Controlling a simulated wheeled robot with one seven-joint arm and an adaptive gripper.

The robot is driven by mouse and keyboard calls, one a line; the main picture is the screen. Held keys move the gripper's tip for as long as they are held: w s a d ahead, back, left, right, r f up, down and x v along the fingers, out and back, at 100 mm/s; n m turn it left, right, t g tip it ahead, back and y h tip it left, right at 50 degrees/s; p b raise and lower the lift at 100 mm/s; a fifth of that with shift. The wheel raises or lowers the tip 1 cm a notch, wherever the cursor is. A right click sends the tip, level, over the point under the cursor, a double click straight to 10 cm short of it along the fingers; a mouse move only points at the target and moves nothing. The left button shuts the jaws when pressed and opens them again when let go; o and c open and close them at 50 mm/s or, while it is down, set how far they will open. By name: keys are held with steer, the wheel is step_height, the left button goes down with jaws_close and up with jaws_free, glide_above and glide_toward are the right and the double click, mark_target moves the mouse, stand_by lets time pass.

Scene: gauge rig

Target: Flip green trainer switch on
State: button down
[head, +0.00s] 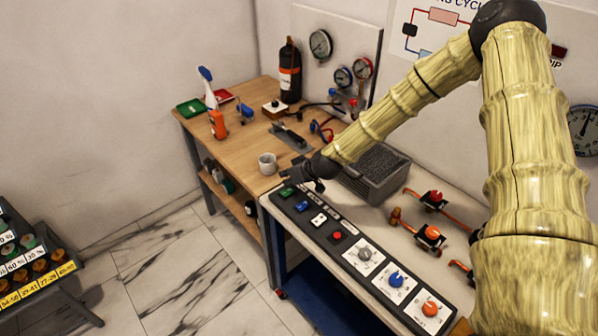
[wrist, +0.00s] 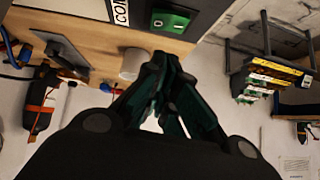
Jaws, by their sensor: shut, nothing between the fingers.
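The green trainer switch (head: 287,191) is a small rocker at the far left end of the dark control panel (head: 345,245). In the wrist view the green switch (wrist: 170,21) shows at the top, with a white mark on its face; I cannot tell its on or off state. My gripper (head: 317,184) is just right of the switch in the head view, close above the panel end. In the wrist view my gripper (wrist: 163,62) is shut and empty, its fingertips below the switch in the picture, apparently apart from it.
A blue switch (head: 301,206), a white switch (head: 318,219), a red button (head: 337,236) and grey, blue and orange knobs (head: 430,308) follow along the panel. A white cup (head: 267,163) stands on the wooden bench (head: 247,142) near my gripper. A grey crate (head: 372,172) is behind.

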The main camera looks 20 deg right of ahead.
steer(key=shift+s+r+b, duration=0.2)
steer(key=shift+r+b, duration=0.2)
steer(key=shift+r, duration=0.05)
steer(key=a+b+v, duration=0.1)
steer(key=b+v, duration=0.2)
steer(key=v, duration=0.6)
steer(key=shift+s+r, duration=0.25)
steer(key=shift+s, duration=0.15)
